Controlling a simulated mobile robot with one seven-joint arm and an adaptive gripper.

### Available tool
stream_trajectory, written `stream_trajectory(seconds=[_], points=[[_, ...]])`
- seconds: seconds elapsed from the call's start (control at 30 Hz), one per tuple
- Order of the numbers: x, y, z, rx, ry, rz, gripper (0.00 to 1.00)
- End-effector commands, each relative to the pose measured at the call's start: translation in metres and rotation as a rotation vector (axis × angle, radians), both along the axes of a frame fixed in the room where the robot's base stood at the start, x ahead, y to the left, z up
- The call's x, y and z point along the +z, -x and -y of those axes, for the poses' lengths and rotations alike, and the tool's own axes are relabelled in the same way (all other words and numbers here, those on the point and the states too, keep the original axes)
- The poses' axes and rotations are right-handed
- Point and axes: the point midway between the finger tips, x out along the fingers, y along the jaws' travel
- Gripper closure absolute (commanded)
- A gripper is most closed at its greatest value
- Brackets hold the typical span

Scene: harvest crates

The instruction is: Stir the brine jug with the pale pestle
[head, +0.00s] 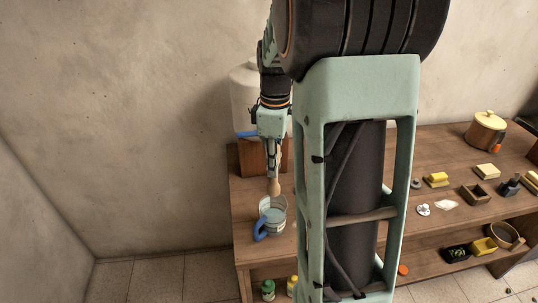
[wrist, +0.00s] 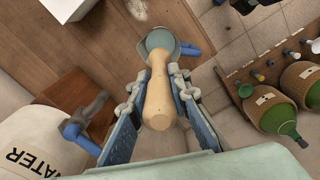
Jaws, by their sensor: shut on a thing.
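My gripper (head: 271,170) points down and is shut on the pale wooden pestle (head: 274,187). In the wrist view the pestle (wrist: 158,102) sits between the two finger pads, its far end toward the jug. The brine jug (head: 274,221) is a clear, greyish vessel with a blue handle, standing near the left end of the wooden table.
A white water container (wrist: 40,140) with a blue tap stands by a wooden block (wrist: 78,100) behind the jug. A lidded pot (head: 487,132), yellow blocks (head: 436,180) and small items lie to the right. Green bottles (wrist: 284,112) stand lower down. My arm hides the table's middle.

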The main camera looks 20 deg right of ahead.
Motion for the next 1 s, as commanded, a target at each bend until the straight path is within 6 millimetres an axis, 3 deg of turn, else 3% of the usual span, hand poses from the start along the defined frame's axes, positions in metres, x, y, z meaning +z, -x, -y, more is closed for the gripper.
stream_trajectory(seconds=[1.0], points=[[-0.078,0.0,0.0,0.001,-0.001,-0.001,1.0]])
